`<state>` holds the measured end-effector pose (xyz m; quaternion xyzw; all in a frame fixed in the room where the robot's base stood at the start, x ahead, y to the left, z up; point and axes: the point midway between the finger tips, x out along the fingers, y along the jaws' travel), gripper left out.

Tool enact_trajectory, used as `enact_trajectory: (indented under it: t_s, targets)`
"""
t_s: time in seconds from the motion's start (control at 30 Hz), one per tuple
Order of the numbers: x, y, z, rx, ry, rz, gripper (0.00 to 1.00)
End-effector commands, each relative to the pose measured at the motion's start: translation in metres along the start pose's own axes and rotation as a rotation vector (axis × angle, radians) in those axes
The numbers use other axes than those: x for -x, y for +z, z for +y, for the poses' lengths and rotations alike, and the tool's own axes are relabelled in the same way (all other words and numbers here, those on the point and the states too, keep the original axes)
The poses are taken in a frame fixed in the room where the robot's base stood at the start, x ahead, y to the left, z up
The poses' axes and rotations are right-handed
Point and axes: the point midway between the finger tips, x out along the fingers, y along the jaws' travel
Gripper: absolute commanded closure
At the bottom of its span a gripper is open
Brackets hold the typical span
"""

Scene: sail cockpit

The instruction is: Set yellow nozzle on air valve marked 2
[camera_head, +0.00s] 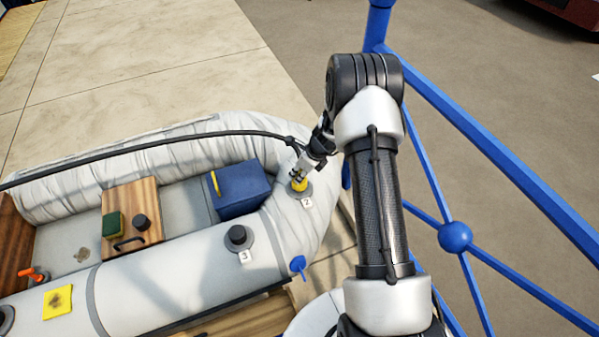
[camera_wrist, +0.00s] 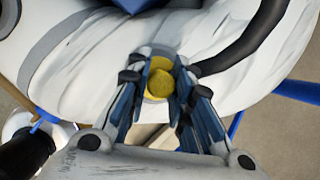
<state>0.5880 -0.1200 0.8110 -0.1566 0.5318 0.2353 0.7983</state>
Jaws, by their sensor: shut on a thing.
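The yellow nozzle (camera_head: 299,184) is at the air valve beside the label 2 (camera_head: 307,203), on the grey inflatable boat's (camera_head: 200,264) rounded end. My gripper (camera_head: 301,175) is above this valve, shut on the nozzle. In the wrist view the yellow nozzle (camera_wrist: 159,83) sits between my gripper's fingers (camera_wrist: 162,88), with the grey tube surface close behind it. The valve under the nozzle is mostly hidden, so I cannot tell whether the nozzle is fully seated. A black hose (camera_head: 170,145) runs from the nozzle area to the left; it also shows in the wrist view (camera_wrist: 245,45).
A dark capped valve (camera_head: 238,238) marked 3 is on the near tube. A blue box (camera_head: 240,190) and a wooden seat (camera_head: 132,200) with a green sponge (camera_head: 112,225) are inside the boat. Blue railings (camera_head: 490,135) stand to the right of my arm.

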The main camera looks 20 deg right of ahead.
Motion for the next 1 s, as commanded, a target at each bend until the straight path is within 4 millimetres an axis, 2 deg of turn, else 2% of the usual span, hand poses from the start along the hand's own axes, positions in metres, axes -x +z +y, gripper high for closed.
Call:
enact_trajectory:
  t_s: [0.97,1.0]
  targets:
    - [-0.012,-0.005,0.0,0.0,0.0,0.0,1.0]
    - [-0.011,-0.004,0.0,0.0,0.0,0.0,0.77]
